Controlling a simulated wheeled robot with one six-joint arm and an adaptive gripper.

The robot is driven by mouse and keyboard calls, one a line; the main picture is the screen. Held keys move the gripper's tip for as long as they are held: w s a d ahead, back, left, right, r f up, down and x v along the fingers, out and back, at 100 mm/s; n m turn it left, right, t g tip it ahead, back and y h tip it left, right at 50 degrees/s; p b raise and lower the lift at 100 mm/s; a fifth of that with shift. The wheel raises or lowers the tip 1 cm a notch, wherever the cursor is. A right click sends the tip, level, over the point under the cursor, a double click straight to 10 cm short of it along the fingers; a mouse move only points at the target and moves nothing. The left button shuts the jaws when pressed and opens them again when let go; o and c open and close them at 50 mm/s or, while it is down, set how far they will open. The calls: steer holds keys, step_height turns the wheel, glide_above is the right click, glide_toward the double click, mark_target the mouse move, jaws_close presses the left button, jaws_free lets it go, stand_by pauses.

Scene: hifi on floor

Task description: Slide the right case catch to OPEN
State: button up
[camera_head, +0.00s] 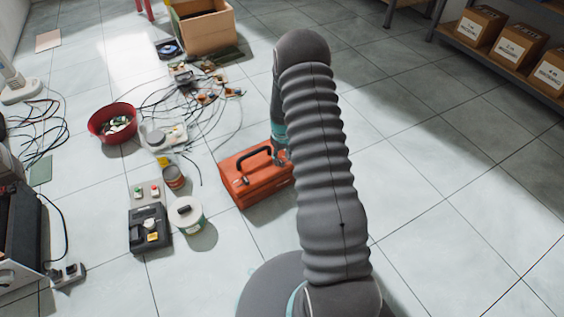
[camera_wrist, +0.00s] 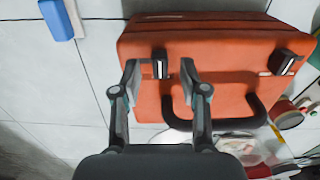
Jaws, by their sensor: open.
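The orange case (camera_head: 240,188) stands on the tiled floor with a black carry handle (camera_head: 254,153) on top. My arm hides its right end in the head view. The wrist view shows the orange case (camera_wrist: 225,52) close up with its dark handle (camera_wrist: 215,123). One dark catch with a pale plate (camera_wrist: 160,66) lies between my fingertips; a second catch (camera_wrist: 284,63) is farther right in that view. My gripper (camera_wrist: 159,74) is open, one finger either side of the first catch. I cannot tell whether the fingers touch it or how it is set.
Left of the case in the head view stand a white tub (camera_head: 186,214), a can (camera_head: 173,177) and a dark device (camera_head: 150,229). A red bowl (camera_head: 112,122) and loose cables lie behind. A blue block (camera_wrist: 57,18) shows in the wrist view. The right floor is clear.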

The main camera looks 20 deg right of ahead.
mark_target(281, 163)
steer(key=shift+f, duration=1.2)
jaws_close()
